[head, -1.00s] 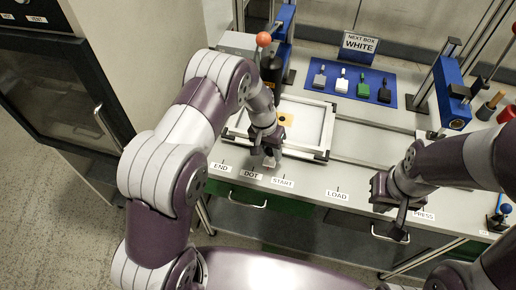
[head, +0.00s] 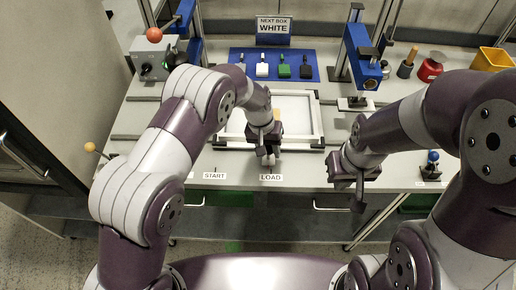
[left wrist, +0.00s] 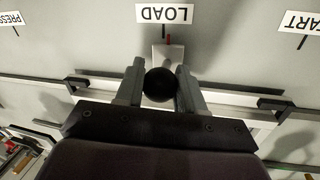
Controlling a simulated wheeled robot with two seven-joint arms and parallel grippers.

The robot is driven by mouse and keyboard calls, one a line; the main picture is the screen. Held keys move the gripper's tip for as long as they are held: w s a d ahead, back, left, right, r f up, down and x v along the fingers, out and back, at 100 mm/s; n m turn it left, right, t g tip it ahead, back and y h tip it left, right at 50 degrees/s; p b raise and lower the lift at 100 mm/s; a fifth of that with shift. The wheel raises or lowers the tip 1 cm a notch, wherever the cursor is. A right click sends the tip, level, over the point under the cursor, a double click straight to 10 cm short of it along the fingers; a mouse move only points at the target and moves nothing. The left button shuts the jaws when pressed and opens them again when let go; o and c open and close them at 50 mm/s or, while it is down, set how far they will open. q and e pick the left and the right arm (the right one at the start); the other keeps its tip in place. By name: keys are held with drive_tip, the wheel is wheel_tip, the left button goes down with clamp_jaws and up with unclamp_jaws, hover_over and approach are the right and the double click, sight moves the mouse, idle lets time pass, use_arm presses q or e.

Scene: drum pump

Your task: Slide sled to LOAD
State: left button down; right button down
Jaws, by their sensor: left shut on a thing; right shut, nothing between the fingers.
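The sled (head: 317,120) is a white frame with a pale panel, on rails across the bench. It stands behind the LOAD label (head: 271,177). My left gripper (head: 268,152) is at the middle of its front edge. In the left wrist view the left gripper (left wrist: 160,85) is shut on a round black knob (left wrist: 159,84). Below the knob a small plate with a red pointer (left wrist: 168,40) lines up with the LOAD label (left wrist: 164,13). My right gripper (head: 357,185) is shut and empty, in front of the bench at the right. The panel's middle is partly hidden by my left arm.
A blue mat (head: 273,65) with several coloured tags lies behind the sled, below the NEXT BOX WHITE sign (head: 273,30). A blue press (head: 363,60) stands at the right. Stamps and a yellow bin (head: 492,59) are further right. The START label (head: 214,175) lies left of LOAD.

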use_arm(q)
drive_tip(key=shift+d, duration=0.55)
drive_tip(key=shift+a, duration=0.1)
drive_tip(key=c, duration=0.7)
unclamp_jaws()
drive_tip(key=shift+c, duration=0.2)
drive_tip(key=shift+s+r, duration=0.1)
drive_tip(key=shift+s, duration=0.05)
